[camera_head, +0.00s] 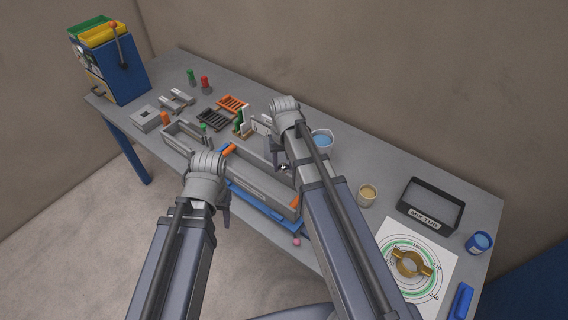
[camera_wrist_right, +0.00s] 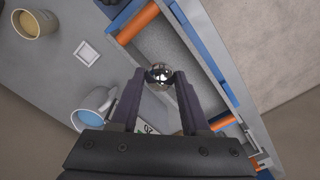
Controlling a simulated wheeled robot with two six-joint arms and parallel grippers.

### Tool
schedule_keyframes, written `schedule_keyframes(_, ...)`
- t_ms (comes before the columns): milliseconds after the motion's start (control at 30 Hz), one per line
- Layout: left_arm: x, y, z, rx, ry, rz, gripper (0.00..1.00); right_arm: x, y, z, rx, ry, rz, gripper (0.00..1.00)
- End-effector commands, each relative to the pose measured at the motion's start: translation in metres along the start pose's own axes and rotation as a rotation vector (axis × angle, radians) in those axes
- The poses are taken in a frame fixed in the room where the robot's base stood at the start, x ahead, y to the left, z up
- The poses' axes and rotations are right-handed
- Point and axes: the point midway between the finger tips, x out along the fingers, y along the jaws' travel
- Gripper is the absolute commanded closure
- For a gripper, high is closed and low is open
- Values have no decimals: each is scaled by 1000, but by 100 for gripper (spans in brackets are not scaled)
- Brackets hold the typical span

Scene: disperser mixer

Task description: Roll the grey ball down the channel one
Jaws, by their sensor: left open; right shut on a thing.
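A shiny grey ball (camera_wrist_right: 159,74) sits between the fingertips of my right gripper (camera_wrist_right: 160,80), which is shut on it. The ball is over or close above the floor of a long grey channel (camera_wrist_right: 205,92); I cannot tell whether it touches. In the head view my right gripper (camera_head: 280,160) is at the back side of the channel (camera_head: 270,187), and its arm covers part of it. My left gripper (camera_head: 222,206) is open and empty at the front side of the channel, partly hidden by its own wrist.
Orange cylinders (camera_wrist_right: 138,23) cross the channel, and a blue strip (camera_wrist_right: 203,52) runs along it. A mug of blue liquid (camera_head: 322,141) and a tan cup (camera_head: 367,193) stand nearby. A black tray (camera_head: 431,204) and a target sheet (camera_head: 432,252) lie at right.

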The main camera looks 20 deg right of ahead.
Motion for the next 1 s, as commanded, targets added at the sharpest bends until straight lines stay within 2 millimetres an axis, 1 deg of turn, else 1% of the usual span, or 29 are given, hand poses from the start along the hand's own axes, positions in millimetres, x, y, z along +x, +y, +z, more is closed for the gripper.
schedule_keyframes(33,6,0,0,1,0,0,50,6,0,0,0,0,0,100)
schedule_keyframes(800,77,7,-4,15,0,-3,50,77,0,0,0,0,0,100)
schedule_keyframes(1000,90,8,-5,14,0,-3,50,90,0,0,0,0,0,100)
